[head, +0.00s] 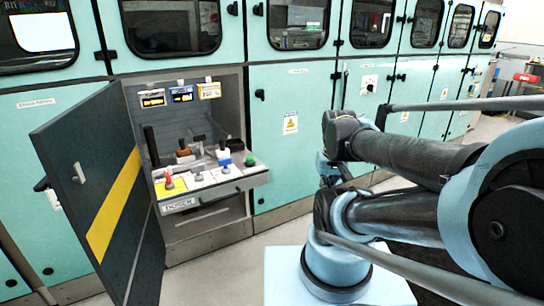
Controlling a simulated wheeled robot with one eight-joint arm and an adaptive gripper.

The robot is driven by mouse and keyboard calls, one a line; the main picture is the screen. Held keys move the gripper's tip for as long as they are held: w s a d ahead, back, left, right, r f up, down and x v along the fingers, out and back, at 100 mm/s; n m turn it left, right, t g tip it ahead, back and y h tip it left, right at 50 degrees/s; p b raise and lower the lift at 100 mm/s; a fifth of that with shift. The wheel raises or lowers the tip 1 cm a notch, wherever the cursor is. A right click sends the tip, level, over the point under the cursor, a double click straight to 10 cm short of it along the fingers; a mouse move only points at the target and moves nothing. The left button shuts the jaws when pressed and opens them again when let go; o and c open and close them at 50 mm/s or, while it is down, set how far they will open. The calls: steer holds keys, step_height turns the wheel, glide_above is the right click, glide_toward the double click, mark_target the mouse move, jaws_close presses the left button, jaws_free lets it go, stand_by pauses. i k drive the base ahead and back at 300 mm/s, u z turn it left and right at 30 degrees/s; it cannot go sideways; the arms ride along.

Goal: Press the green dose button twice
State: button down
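The green dose button (250,160) is a small round green cap at the right end of the slanted control panel (232,176). The panel's front plate reads "DOSER". Nothing covers the button in the head view. My arm (405,155) is folded at the right, well apart from the panel and the button. I cannot make out my gripper's fingers in this view.
A dark door (105,190) with a yellow stripe stands open left of the panel. The panel also carries a red knob on yellow (170,180), a blue-and-white lever (223,153) and other levers. Small displays (182,94) hang above. Teal cabinets (295,130) continue right. Floor before the panel is clear.

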mark_target(249, 159)
steer(key=z, duration=0.1)
steer(key=k, duration=1.9)
steer(key=u, duration=0.45)
steer(key=i, duration=1)
